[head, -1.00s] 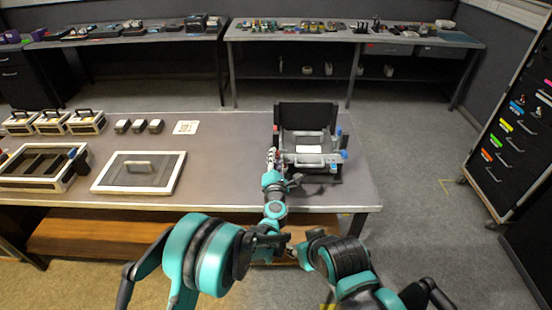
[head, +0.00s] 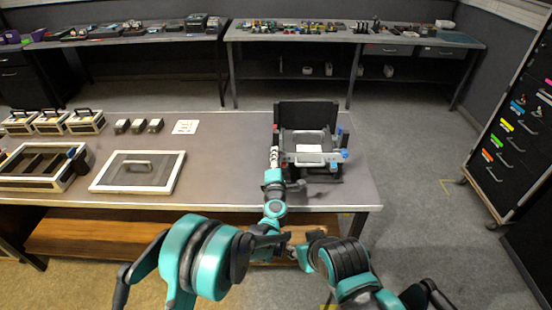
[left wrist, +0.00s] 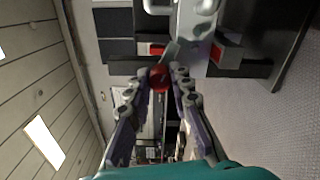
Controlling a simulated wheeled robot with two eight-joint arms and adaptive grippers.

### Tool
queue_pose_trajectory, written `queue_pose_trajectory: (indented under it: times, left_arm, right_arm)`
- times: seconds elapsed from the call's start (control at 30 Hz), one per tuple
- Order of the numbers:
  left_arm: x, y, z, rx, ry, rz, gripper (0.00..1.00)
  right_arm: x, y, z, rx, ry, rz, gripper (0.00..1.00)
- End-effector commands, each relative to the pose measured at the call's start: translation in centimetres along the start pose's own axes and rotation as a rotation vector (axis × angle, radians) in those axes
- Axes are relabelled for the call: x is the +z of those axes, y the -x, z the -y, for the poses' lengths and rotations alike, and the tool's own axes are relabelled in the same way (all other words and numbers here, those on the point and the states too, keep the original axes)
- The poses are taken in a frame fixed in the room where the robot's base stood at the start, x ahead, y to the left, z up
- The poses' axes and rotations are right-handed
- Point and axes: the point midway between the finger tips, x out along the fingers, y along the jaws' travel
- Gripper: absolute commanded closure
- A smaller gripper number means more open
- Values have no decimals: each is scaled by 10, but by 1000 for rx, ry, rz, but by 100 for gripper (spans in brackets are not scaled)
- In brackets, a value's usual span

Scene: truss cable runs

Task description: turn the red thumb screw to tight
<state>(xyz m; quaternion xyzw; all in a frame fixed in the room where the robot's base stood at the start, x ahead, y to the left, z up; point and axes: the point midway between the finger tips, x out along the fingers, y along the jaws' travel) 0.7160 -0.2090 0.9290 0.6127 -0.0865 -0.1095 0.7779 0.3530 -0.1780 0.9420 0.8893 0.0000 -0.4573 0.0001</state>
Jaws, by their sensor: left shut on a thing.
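The red thumb screw (left wrist: 158,76) shows in the left wrist view as a round red knob between my fingertips. My left gripper (left wrist: 160,82) is shut on it, one finger on each side. In the head view my left gripper (head: 274,158) reaches the front left corner of the black-and-grey fixture (head: 306,112) on the table. The screw is mostly hidden there by the fingers, and its thread and seat cannot be made out. My right arm shows at the bottom of the head view, but its gripper cannot be made out.
Blue knobs (head: 344,154) sit on the fixture's right side. A framed panel with a handle (head: 138,172), an open divided tray (head: 40,167) and small black boxes (head: 139,126) lie left on the table. The tabletop between panel and fixture is clear.

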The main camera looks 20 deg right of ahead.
Motion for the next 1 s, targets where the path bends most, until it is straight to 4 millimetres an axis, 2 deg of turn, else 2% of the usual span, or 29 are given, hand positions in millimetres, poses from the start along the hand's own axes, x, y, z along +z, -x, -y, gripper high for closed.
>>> queue_pose_trajectory:
  times: [1.0]
  left_arm:
    - [0,0,1,0,-929,0,100]
  right_arm:
    - [8,-11,0,0,0,0,60]
